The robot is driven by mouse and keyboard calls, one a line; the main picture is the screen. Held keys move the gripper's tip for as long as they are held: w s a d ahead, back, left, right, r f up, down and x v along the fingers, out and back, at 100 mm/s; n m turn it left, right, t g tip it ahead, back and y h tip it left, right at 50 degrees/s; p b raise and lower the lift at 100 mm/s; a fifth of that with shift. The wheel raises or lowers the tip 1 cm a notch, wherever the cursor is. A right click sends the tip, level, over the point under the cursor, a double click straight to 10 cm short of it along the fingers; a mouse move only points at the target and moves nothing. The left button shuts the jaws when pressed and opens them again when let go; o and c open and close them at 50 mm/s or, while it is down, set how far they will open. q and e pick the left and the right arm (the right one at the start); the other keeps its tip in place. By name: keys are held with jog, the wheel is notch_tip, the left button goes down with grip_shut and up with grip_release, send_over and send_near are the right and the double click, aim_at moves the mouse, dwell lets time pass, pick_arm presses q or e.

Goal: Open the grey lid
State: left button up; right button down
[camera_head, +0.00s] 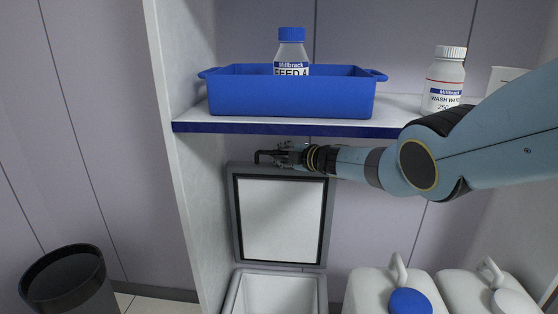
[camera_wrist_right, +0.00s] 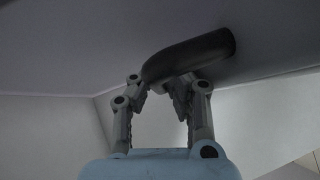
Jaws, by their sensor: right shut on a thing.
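The grey lid (camera_head: 231,215) stands raised, about upright, at the back of a white box (camera_head: 277,292) below the shelf; its pale inner panel faces me. The box is open at the top. A dark handle (camera_head: 263,154) sits at the lid's upper edge. My right gripper (camera_head: 284,154) is at that handle, just under the shelf. In the right wrist view the dark bent handle (camera_wrist_right: 205,50) lies between the fingertips of my right gripper (camera_wrist_right: 162,88), which is shut on it. My left gripper is not in view.
Close above my right gripper is a shelf (camera_head: 290,128) with a blue tray (camera_head: 290,98), a FEED A bottle (camera_head: 291,52) and a wash water bottle (camera_head: 444,82). White canisters (camera_head: 365,285) stand at lower right. A black bin (camera_head: 65,282) stands at lower left.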

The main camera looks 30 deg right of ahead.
jog(key=shift+w+r, duration=0.1)
jog(key=shift+r, duration=0.05)
jog(key=c, duration=1.3)
grip_release()
jog(key=shift+a, duration=0.1)
jog(key=shift+c, duration=0.2)
jog(key=shift+f, duration=0.2)
jog(key=shift+s+d, duration=0.2)
jog(key=shift+s, duration=0.3)
jog(key=v, duration=1.1)
jog(key=shift+r, duration=0.3)
jog(key=shift+a, duration=0.15)
